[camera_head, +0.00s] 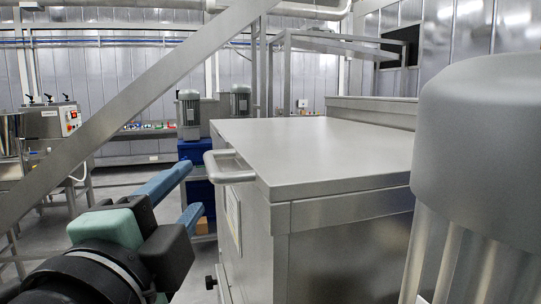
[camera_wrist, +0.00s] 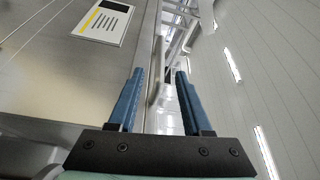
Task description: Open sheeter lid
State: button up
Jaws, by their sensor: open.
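The sheeter lid (camera_head: 320,150) is a flat grey metal cover lying closed on the boxy sheeter body (camera_head: 345,255). Its bar handle (camera_head: 229,167) sticks out from the lid's left edge. My gripper (camera_head: 193,189) has two blue fingers, open and empty, just left of the handle and at about its height or a little lower. In the wrist view my gripper (camera_wrist: 160,74) points along the sheeter side, and the pale handle (camera_wrist: 156,75) shows between and beyond the fingertips. I cannot tell whether it is within finger reach.
A diagonal metal beam (camera_head: 125,110) crosses the left foreground. A large grey cylinder (camera_head: 485,150) stands close at the right. Motors (camera_head: 189,115) on blue bases stand behind the sheeter. A control box (camera_head: 70,120) is at far left. Open floor lies left of the sheeter.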

aim_at(211, 159)
jog(key=w+p, duration=0.1)
jog(key=w, duration=0.2)
jog(key=w+p, duration=0.1)
jog(key=w, duration=0.2)
jog(key=w+r+p, duration=0.1)
jog(key=w, duration=0.2)
jog(key=shift+w, duration=0.15)
jog(key=shift+w+f, duration=0.15)
jog(key=shift+w, duration=0.3)
grip_shut()
dwell(0.7)
